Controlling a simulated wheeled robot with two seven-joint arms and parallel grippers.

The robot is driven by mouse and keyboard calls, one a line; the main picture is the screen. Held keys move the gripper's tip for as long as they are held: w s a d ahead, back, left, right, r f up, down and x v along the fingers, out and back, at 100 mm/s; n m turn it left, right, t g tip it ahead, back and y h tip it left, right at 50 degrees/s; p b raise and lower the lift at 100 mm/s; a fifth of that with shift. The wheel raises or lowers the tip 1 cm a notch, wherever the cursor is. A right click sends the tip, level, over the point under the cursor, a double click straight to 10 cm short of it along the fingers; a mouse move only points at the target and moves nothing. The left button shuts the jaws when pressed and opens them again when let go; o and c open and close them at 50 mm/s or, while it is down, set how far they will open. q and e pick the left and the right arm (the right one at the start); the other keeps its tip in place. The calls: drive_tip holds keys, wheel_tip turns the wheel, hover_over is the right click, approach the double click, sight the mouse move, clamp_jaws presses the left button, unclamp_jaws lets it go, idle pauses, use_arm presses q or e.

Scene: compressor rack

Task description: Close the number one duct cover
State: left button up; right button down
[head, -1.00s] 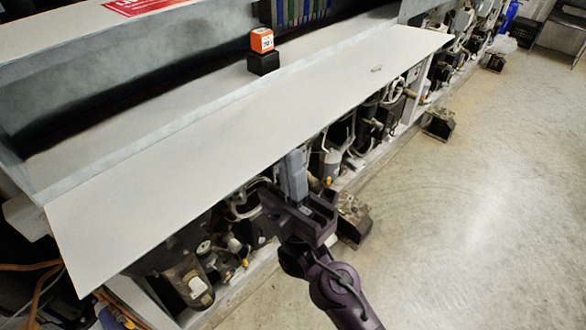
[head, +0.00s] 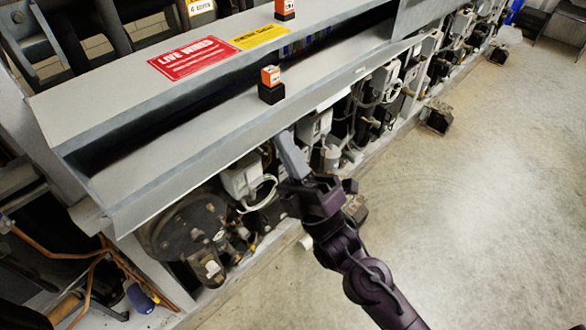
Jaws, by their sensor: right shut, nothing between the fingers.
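The duct cover (head: 215,163) is a long grey panel along the front of the upper duct. It shows as a narrow, strongly foreshortened strip, with a small handle (head: 360,70) toward its right end. Behind it the duct (head: 180,130) is open, with a dark gap along its back. My right gripper (head: 289,153) is shut and empty. Its grey fingers point up at the cover's front edge near the middle; I cannot tell whether they touch it. My left gripper is not in view.
An orange-and-black block (head: 271,87) sits at the duct, and another (head: 285,9) stands higher up. A red warning sign (head: 193,58) is on the upper ledge. Compressors and pipes (head: 195,235) fill the rack below. The floor (head: 480,190) at right is clear.

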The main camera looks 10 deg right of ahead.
drive_tip(key=r+g+p, duration=0.1)
drive_tip(key=r+p, duration=0.1)
drive_tip(key=w+a+r+g+h+p, duration=0.1)
drive_tip(key=p, duration=0.2)
drive_tip(key=w+r+g+h+p, duration=0.1)
drive_tip(key=r+p, duration=0.1)
drive_tip(key=shift+a+r+p, duration=0.3)
drive_tip(key=shift+a+p, duration=0.05)
drive_tip(key=shift+p, duration=0.05)
drive_tip(key=shift+g+h, duration=0.3)
drive_tip(key=shift+h, duration=0.1)
drive_tip(key=p+x, duration=0.1)
drive_tip(key=x, duration=0.1)
drive_tip(key=p+x, duration=0.1)
drive_tip(key=x, duration=0.1)
drive_tip(key=shift+w+a, duration=0.2)
drive_tip(key=shift+w, duration=0.1)
drive_tip(key=shift+w+a+r, duration=0.25)
drive_tip(key=shift+w+a, duration=0.35)
drive_tip(key=shift+w, duration=0.15)
